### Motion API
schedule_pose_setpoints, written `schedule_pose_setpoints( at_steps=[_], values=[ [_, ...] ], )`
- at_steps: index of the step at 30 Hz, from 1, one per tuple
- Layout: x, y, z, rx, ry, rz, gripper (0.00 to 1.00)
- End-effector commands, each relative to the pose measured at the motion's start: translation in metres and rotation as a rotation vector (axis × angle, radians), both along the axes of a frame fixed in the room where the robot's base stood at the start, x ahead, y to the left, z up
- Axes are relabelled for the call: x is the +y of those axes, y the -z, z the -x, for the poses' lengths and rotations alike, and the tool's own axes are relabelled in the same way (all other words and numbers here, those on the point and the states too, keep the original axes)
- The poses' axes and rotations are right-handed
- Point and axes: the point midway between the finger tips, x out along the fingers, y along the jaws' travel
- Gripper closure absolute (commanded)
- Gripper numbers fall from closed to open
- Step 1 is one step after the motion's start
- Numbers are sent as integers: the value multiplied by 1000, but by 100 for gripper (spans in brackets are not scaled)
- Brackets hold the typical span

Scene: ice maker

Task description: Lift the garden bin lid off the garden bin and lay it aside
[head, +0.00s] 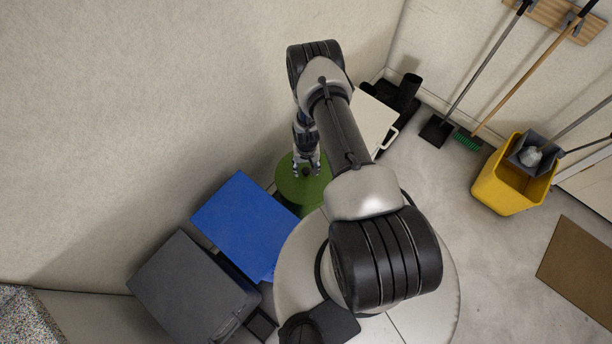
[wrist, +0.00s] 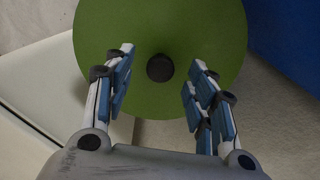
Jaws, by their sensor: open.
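The garden bin lid (wrist: 160,30) is a round green disc with a dark round knob (wrist: 160,68) at its middle in the wrist view. In the head view the green lid (head: 289,189) lies on the garden bin, partly hidden by my arm; little of the bin's body shows. My gripper (wrist: 158,75) is open over the lid, with one finger on each side of the knob and a gap on both sides. It also shows above the lid in the head view (head: 307,168). I cannot tell how high the fingertips are above the lid.
A blue-topped bin (head: 243,225) and a dark grey bin (head: 190,290) stand left of the green bin. A white box with a handle (head: 374,122) stands behind it. A yellow mop bucket (head: 512,178) is at the right. Grey floor (head: 440,180) between is clear.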

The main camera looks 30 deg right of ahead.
Motion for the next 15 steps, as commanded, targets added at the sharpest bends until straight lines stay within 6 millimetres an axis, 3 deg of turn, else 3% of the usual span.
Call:
schedule_pose_setpoints(
  at_steps=[1, 6, 15],
  values=[
    [0, 13, 0, 1, 0, 0, 49],
    [0, 35, -2, 1, 0, 0, 49],
    [0, 38, -2, 0, 0, 0, 49]
  ],
)
